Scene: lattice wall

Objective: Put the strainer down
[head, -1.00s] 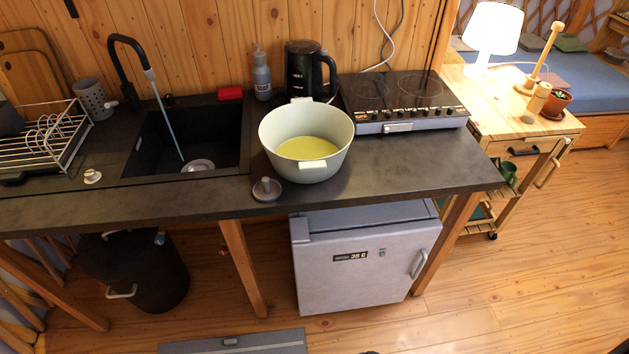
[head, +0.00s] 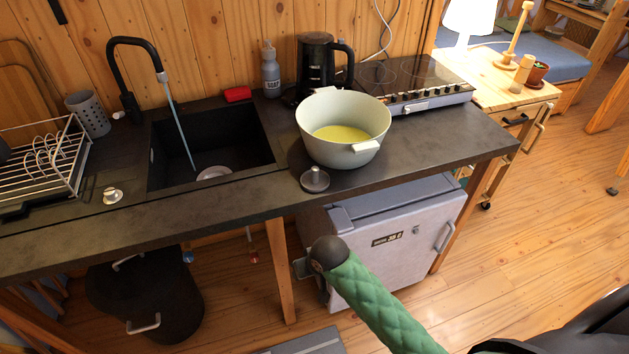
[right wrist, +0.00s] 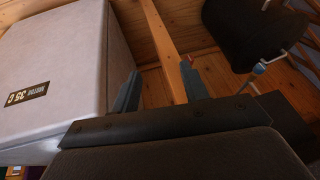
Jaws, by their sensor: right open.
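A small grey disc with an upright knob (head: 315,179), which looks like the strainer, stands on the dark counter (head: 240,203) near its front edge, just in front of the pot. My right gripper (head: 308,280) is below the counter's front edge, in front of the grey box, apart from the strainer. In the right wrist view my right gripper (right wrist: 160,88) has its two fingers spread with nothing between them. The strainer does not show in that view. My left gripper is not in view.
A pale pot (head: 343,150) with yellow-green liquid stands behind the strainer. Water runs from the tap (head: 120,75) into the black sink (head: 200,150). The grey box (head: 395,240) and a black bin (head: 145,300) stand below.

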